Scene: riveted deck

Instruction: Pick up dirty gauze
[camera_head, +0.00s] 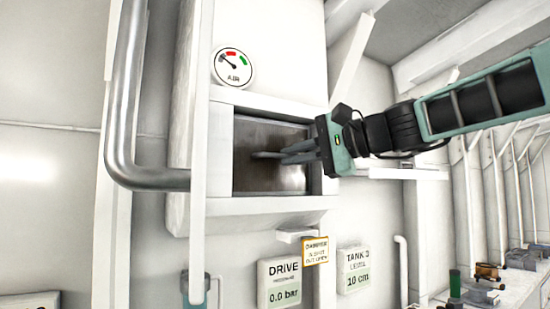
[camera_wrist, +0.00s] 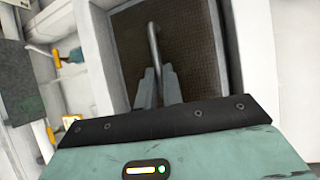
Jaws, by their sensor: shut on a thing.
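My gripper (camera_head: 290,152) reaches in from the right to a dark metal panel (camera_head: 245,181) set in a white frame on the wall. Its fingers are shut on a grey bar-like handle (camera_head: 262,154) in front of this panel. In the wrist view the handle (camera_wrist: 152,42) runs up from between the fingers (camera_wrist: 157,85), over the dark, textured panel (camera_wrist: 195,35). Where the handle joins the panel is not clear. I see no dirty gauze in either view.
A white ledge (camera_head: 250,206) juts below the panel and a round air gauge (camera_head: 232,68) is above. A thick grey pipe (camera_head: 121,100) bends toward the frame at left. Signs, including a drive pressure plate (camera_head: 281,284), hang below. Small items crowd a bench (camera_head: 515,288) at lower right.

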